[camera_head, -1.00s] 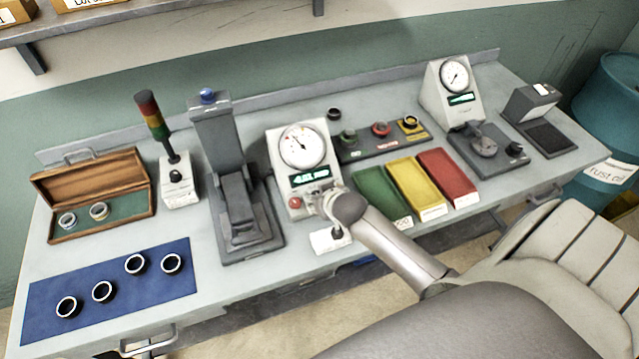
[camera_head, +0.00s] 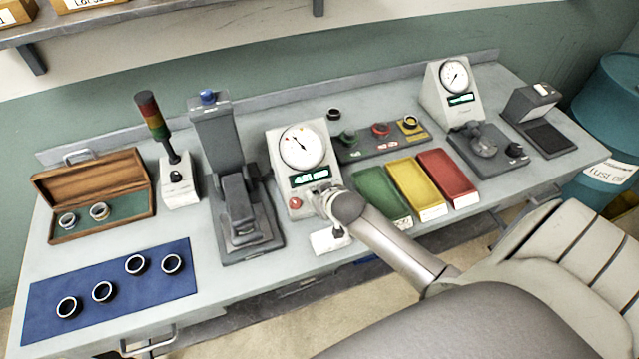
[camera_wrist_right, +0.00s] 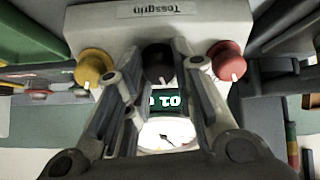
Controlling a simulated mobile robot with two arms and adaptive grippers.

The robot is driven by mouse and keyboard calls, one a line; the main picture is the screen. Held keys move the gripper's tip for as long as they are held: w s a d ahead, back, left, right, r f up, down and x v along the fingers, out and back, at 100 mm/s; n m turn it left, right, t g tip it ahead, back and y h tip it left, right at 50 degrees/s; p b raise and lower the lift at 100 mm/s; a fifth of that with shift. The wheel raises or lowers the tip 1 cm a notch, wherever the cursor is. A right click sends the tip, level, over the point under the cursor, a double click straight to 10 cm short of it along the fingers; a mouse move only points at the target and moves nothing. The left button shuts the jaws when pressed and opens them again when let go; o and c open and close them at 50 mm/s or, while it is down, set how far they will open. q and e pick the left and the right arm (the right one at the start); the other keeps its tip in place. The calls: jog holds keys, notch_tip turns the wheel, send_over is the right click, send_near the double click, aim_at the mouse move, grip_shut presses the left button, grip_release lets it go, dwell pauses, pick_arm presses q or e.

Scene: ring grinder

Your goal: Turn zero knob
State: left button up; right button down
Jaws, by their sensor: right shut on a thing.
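The white gauge box (camera_head: 283,155) stands mid-bench with a round dial (camera_head: 302,146) and a green-lit display (camera_head: 311,177). In the right wrist view it appears upside down. There, a black knob (camera_wrist_right: 158,62) sits between a yellow knob (camera_wrist_right: 94,66) and a red knob (camera_wrist_right: 227,61). My right gripper (camera_wrist_right: 154,74) is shut on the black knob, one finger on each side. In the head view my right gripper (camera_head: 318,197) covers the black and yellow knobs, while the red knob (camera_head: 295,203) shows. My left gripper is not in view.
A grey press (camera_head: 238,215) stands left of the gauge box. Green, yellow (camera_head: 415,188) and red trays lie to its right. A small white block (camera_head: 329,240) sits below my right gripper at the bench's front. A blue mat (camera_head: 110,290) carries several rings.

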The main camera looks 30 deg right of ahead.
jog(key=n, duration=0.2)
jog(key=shift+n, duration=0.3)
jog(key=c, duration=1.2)
grip_release()
jog(key=shift+s, duration=0.1)
jog(key=v, duration=1.2)
jog(key=shift+d, duration=0.15)
